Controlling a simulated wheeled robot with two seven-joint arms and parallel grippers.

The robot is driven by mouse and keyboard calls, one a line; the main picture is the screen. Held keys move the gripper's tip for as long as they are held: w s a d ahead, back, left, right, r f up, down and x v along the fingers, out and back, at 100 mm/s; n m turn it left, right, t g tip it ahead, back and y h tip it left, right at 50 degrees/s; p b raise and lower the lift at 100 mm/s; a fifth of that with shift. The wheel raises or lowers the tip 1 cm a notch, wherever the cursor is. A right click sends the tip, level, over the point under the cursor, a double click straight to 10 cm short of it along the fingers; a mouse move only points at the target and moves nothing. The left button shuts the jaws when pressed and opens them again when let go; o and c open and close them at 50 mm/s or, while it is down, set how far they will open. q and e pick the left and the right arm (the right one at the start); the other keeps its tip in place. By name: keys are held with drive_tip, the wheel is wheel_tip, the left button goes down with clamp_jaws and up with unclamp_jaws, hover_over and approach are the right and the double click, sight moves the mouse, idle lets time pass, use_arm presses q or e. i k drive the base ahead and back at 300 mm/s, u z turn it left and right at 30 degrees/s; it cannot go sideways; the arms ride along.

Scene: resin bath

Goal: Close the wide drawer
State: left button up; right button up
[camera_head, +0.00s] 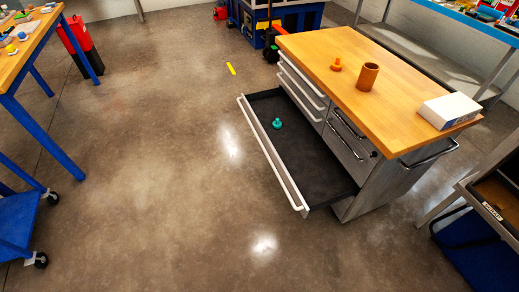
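The wide drawer (318,160) is pulled far out of the left side of the wooden-topped cabinet (345,100). It has a dark inside and a pale front with a long white bar handle (270,150). A small teal object (277,123) lies in the drawer, toward its front. Narrower drawers above it and beside it look shut. Neither of my grippers shows in the head view.
On the cabinet top stand a brown cup (368,77), a small orange object (336,65) and a white box (449,111). A blue-framed workbench (45,130) is at left, a grey-framed cart (490,205) at right. The floor before the drawer is clear.

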sight(315, 177)
drive_tip(key=u, duration=0.25)
drive_tip(key=i, duration=1.1)
drive_tip(key=z, duration=0.55)
drive_tip(key=k, duration=0.55)
drive_tip(key=z, duration=0.6)
